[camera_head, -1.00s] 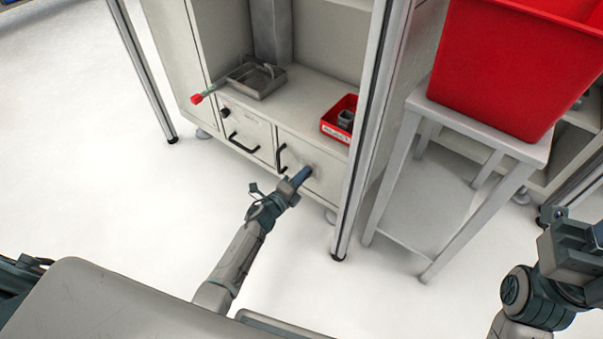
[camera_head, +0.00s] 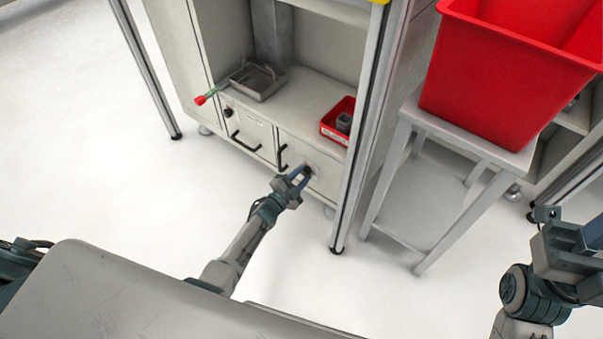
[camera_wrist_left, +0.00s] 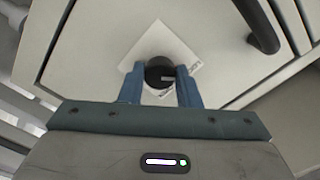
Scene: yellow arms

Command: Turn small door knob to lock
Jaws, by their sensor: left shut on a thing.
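The small dark round knob (camera_wrist_left: 159,73) sits on a white square label (camera_wrist_left: 150,42) on the cabinet door, seen in the left wrist view. My left gripper (camera_wrist_left: 160,84) has its two blue fingers on either side of the knob and is shut on it. In the head view my left gripper (camera_head: 299,174) reaches the front of the right-hand cabinet door (camera_head: 322,183) and mostly hides the knob. My right gripper (camera_head: 590,240) is at the right edge, far from the door, partly cut off; its fingers do not show clearly.
A black door handle (camera_head: 283,156) is left of the knob. A second black handle (camera_head: 245,144) and dark knob (camera_head: 229,112) are on the left front. Above are a metal tray (camera_head: 258,80) and small red bin (camera_head: 330,124). A frame post (camera_head: 352,170) stands close right.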

